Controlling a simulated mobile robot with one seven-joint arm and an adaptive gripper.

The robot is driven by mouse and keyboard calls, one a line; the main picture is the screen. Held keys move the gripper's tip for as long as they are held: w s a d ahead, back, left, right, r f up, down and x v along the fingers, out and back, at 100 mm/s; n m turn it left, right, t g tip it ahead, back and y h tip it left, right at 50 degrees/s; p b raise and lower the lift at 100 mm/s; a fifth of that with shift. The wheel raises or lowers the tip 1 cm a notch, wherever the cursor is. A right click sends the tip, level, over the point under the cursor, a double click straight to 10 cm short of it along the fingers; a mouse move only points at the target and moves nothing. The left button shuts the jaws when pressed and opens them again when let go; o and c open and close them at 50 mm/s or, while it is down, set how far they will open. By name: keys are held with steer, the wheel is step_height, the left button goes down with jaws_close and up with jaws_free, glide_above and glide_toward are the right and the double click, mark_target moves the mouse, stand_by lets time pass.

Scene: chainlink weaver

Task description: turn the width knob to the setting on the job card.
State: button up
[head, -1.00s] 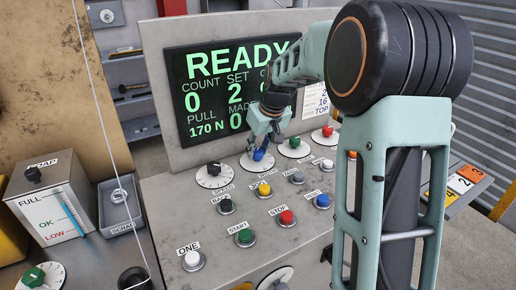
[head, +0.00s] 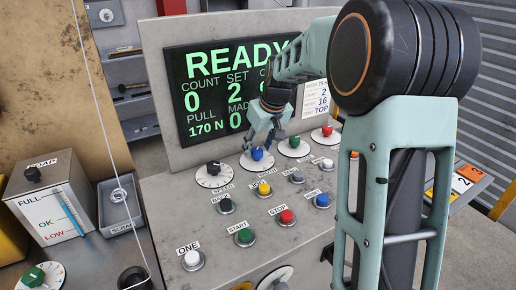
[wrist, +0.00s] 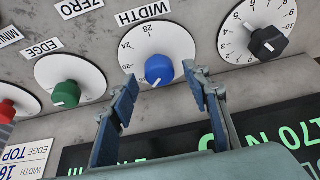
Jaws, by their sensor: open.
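The width knob is blue (wrist: 158,69) on a white dial (wrist: 178,38) in the wrist view. Its white mark points to the lower left, past the printed 20; the number there is not readable. The knob also shows in the head view (head: 257,154). My gripper (wrist: 161,74) is open, with one finger on each side of the knob in the picture and nothing held. In the head view my gripper (head: 264,136) is just above the knob, seemingly clear of it. The job card (head: 316,99) is partly readable, with 2, 16 and TOP; it is cut off in the wrist view (wrist: 24,160).
The black speed knob (head: 213,168) and green edge knob (head: 294,142) flank the width dial. A red knob (head: 327,131) is further right. Push buttons, including the yellow one (head: 263,189), sit in front. The READY screen (head: 222,80) stands close behind my gripper.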

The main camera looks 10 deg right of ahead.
steer(key=v, duration=1.1)
steer(key=shift+d, duration=0.1)
